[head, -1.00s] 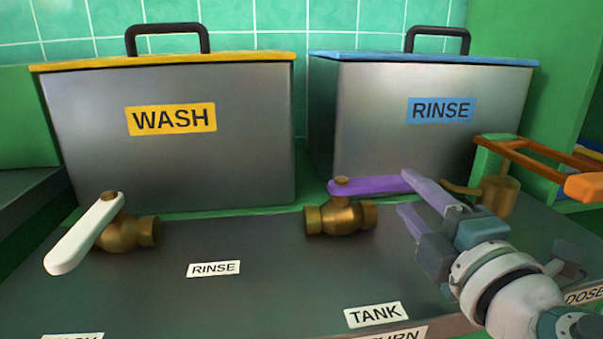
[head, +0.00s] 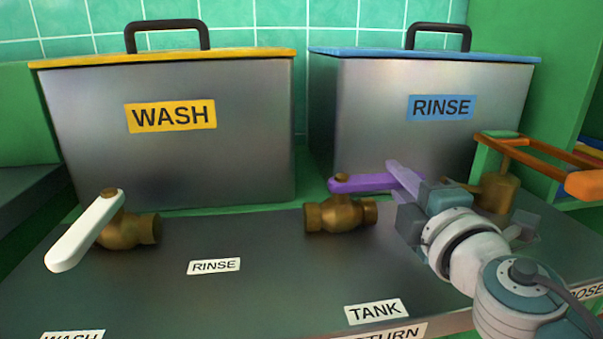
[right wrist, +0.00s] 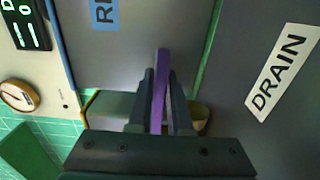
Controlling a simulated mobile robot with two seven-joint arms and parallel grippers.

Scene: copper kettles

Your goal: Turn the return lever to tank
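The return valve has a purple lever (head: 362,183) on a brass body (head: 341,214), above the TANK label (head: 376,311) and the partly cut-off RETURN label (head: 393,333). The lever points right, away from the TANK label. My right gripper (head: 402,179) is at the lever's free end, with its fingers on either side. In the right wrist view the purple lever (right wrist: 160,88) lies between the two fingers, which look closed against it. A DRAIN label (right wrist: 283,74) shows there; in the head view my arm hides that spot. My left gripper is not in view.
A white lever (head: 86,231) on another brass valve is at left. The WASH tank (head: 170,160) and RINSE tank (head: 400,135) stand behind. An orange-handled brass valve (head: 495,192) is close behind my right gripper.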

